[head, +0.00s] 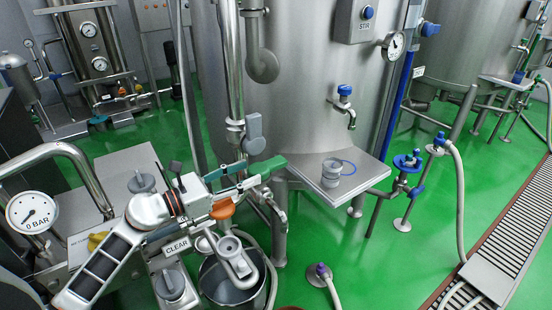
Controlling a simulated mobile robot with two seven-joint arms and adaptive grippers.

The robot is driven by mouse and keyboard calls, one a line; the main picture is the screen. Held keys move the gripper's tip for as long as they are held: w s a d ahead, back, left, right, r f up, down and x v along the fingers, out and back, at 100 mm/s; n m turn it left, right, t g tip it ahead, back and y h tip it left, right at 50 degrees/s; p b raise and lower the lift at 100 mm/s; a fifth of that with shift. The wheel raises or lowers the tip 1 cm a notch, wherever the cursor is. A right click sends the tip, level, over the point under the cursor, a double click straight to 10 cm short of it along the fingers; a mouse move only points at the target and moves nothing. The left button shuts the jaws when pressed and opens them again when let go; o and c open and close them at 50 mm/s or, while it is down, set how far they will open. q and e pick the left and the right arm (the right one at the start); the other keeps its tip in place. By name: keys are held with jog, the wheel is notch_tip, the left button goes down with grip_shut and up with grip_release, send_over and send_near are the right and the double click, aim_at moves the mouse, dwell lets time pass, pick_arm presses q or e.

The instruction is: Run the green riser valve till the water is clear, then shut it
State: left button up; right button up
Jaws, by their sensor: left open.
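My left gripper (242,185) reaches in from the lower left and is open. Its fingers are close to the green valve handle (268,167) on the riser pipe; I cannot tell whether they touch it. Another green piece shows just left, beside the fingers. An orange part (223,209) sits just below the gripper. A plate reading CLEAR (177,246) and a small round cup-like fitting (230,246) are below the gripper. A steel bucket (228,288) stands under them. I cannot make out any water flow. My right gripper is not in view.
A large steel tank (300,100) stands behind, with a shelf (338,185) holding a small steel vessel. Blue-handled valves (407,163) and a hose (460,200) are at the right. Green floor is open before them.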

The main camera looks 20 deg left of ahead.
aim_at(284, 158)
pick_arm(q)
jog(key=p+x, duration=0.1)
jog(key=x, duration=0.9)
jog(key=shift+w+d+r, duration=0.1)
jog(key=shift+d, duration=0.1)
grip_shut()
